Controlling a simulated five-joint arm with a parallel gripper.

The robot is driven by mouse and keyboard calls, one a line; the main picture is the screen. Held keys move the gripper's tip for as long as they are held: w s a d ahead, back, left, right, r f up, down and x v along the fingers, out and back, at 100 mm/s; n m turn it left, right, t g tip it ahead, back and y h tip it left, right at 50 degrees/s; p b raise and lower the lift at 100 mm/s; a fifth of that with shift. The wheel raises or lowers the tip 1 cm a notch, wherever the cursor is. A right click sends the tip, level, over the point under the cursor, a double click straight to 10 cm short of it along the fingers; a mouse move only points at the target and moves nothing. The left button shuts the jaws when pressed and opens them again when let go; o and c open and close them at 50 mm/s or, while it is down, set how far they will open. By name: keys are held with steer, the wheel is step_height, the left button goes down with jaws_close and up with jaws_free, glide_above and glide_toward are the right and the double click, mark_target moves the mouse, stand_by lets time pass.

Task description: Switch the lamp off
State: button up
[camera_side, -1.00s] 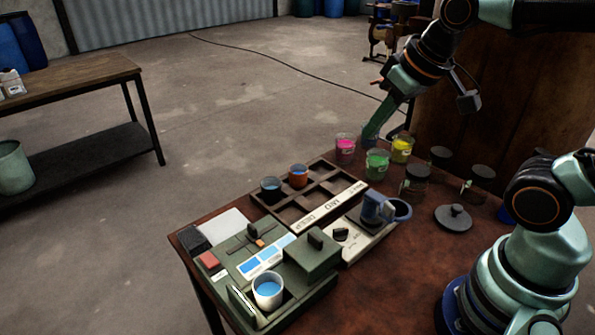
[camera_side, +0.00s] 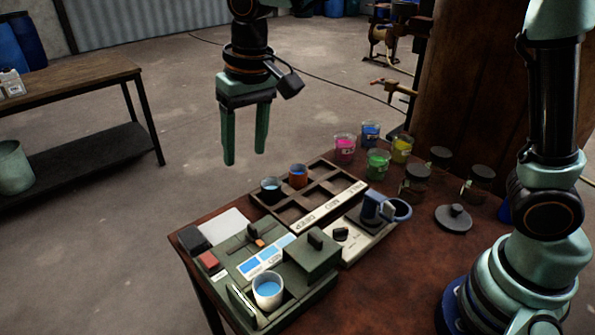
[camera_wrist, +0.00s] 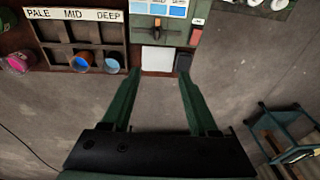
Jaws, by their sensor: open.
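No part is plainly marked as the lamp. A green device (camera_side: 318,291) at the table's front left has a red block (camera_side: 208,260), a lever with an orange tip (camera_side: 256,241), blue swatches (camera_side: 265,258) and a cup of blue liquid (camera_side: 268,289). A pale flat panel (camera_side: 222,227) and a black block (camera_side: 194,239) lie at its far left end. They also show in the wrist view, the panel (camera_wrist: 158,59) between the fingertips. I cannot tell whether anything is lit. My gripper (camera_side: 245,157) is open and empty, above and beyond the table's far left edge.
A compartment tray (camera_side: 320,196) labelled PALE, MID, DEEP holds two cups. A small station with a black knob (camera_side: 341,234) and a blue-grey mug (camera_side: 376,209) stands beside it. Several paint jars (camera_side: 377,163) and lidded jars stand behind right. Air around my gripper is clear.

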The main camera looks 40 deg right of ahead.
steer(key=g, duration=0.1)
glide_toward(209, 259)
steer(key=shift+h, duration=0.3)
steer(key=f, duration=0.7)
steer(key=shift+w+a+f, duration=0.15)
steer(key=shift+a+f, duration=0.1)
steer(key=shift+f, duration=0.15)
